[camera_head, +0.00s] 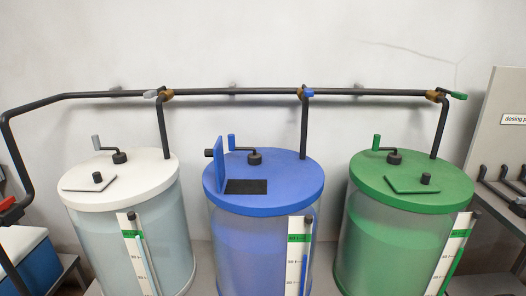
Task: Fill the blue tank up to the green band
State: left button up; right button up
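The blue tank (256,240) stands in the middle, a clear cylinder with bluish contents under a blue lid (285,180). Its hatch flap (219,165) stands upright beside a dark opening (246,187). A blue-handled crank (232,142) is on the lid. The white gauge (293,270) on its front has a green band (299,238); the blue column (304,270) in it appears to end below the band. A brass valve with a short blue lever (308,92) sits where the drop pipe (304,130) leaves the black header pipe (230,92). Neither gripper is in view.
A white-lidded tank (125,230) stands left with a grey valve lever (150,94); a green-lidded tank (385,240) stands right with a green lever (458,96). Both hatches lie flat. A red handle (12,211) is at far left. A panel (500,130) and hooks are at right.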

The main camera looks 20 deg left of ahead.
aim_at(307, 92)
jog(key=k+j, duration=0.1)
jog(key=j, duration=0.4)
jog(key=k+j, duration=0.1)
jog(key=j, duration=0.45)
jog(key=k+j, duration=0.1)
jog(key=j, duration=0.4)
